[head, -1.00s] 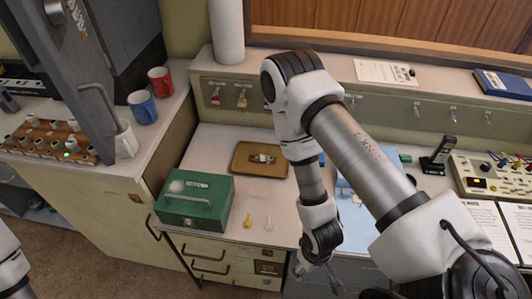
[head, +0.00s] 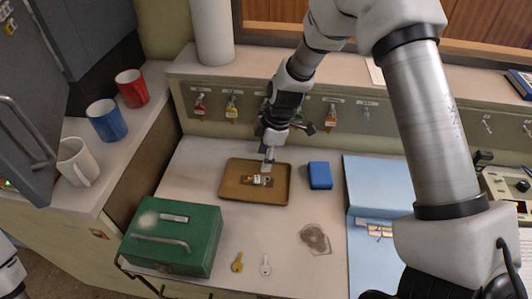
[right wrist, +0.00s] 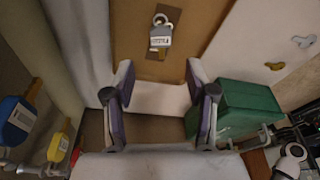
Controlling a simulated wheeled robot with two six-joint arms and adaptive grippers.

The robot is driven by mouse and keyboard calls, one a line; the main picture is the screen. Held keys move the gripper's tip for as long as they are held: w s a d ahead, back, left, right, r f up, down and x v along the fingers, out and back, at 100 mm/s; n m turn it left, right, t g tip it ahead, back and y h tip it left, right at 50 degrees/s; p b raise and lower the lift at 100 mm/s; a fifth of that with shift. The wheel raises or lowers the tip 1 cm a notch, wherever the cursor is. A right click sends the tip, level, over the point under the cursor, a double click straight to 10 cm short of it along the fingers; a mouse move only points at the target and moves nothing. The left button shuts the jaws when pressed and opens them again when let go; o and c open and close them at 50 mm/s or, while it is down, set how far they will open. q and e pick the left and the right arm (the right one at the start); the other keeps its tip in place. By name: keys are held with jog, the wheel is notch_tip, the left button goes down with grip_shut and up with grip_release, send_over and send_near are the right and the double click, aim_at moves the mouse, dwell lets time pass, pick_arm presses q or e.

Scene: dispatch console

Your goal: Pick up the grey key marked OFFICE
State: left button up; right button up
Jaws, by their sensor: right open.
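A grey key tag with a white label (head: 262,180) lies on a dark patch in the brown tray (head: 228,188). In the right wrist view the tag (right wrist: 160,40) shows its ring and a brass-coloured part; its lettering is too small to read surely. My right gripper (head: 267,166) is over the tray, just behind the tag in the head view. In the right wrist view its two fingers (right wrist: 160,75) are apart with nothing between them, and the tag lies beyond their tips. Only a piece of my left arm shows at the left edge; its gripper is out of view.
A green cash box (head: 172,237), a brass key (head: 237,262) and a silver key (head: 265,265) are nearer the front. A blue box (head: 320,175) sits right of the tray. Tagged keys, one red (head: 199,104), hang on the panel behind.

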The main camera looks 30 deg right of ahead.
aim_at(258, 179)
jog(key=b+x, duration=0.7)
jog(key=x, duration=0.1)
jog(key=shift+f, duration=0.15)
jog(key=shift+s, duration=0.1)
jog(key=shift+c, duration=0.7)
jog(key=c, duration=0.9)
jog(key=shift+o, duration=0.2)
jog(key=shift+w+a+p+v, duration=0.1)
jog(key=shift+a+p+v, duration=0.1)
jog(key=shift+p+v, duration=0.5)
jog(key=shift+w+a+p+v, duration=0.15)
jog(key=shift+p+v, duration=0.2)
jog(key=shift+v, duration=0.65)
jog(key=shift+s+a+p+v, duration=0.1)
jog(key=shift+a+p+v, duration=0.1)
jog(key=shift+p+v, duration=0.5)
jog(key=shift+r, duration=0.2)
